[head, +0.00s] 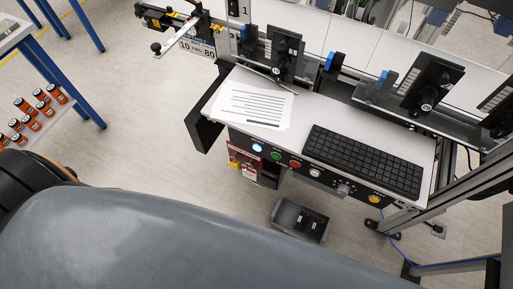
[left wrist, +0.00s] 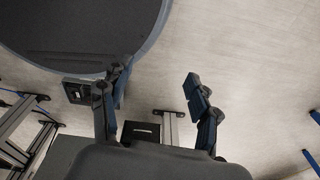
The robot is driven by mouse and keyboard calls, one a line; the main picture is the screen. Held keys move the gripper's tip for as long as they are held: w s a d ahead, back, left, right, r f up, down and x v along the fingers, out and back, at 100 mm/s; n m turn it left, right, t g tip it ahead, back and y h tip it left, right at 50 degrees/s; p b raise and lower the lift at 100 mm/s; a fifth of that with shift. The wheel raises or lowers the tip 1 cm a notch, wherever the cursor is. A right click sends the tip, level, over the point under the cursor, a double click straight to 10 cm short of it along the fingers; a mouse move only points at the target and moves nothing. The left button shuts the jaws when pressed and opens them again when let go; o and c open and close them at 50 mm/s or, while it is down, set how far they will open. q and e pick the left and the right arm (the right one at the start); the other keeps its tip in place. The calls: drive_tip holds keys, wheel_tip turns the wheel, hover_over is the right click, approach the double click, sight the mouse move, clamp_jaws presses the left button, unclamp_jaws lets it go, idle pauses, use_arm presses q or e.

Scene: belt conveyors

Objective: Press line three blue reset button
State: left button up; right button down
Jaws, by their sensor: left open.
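A lit blue-white button (head: 257,148) sits at the left end of a button row on the dark front panel (head: 333,182) of a white-topped desk. To its right are a green button (head: 275,155), a red button (head: 295,164) and a white button (head: 315,173). A yellow button (head: 374,198) is at the right end. I cannot read any line number on the panel. My left gripper (left wrist: 157,80) is open and empty in the left wrist view, its fingers apart above the floor. Neither gripper shows in the head view, so no gripper is seen near the buttons.
Papers (head: 254,103) and a black keyboard (head: 364,160) lie on the desk. A grey bin (head: 300,221) stands on the floor below. A blue-legged table (head: 75,85) and orange-black cans (head: 30,115) are at left. Metal frame posts (head: 430,205) stand at right.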

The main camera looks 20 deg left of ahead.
use_arm(q)
clamp_jaws()
idle(0.8)
idle(0.5)
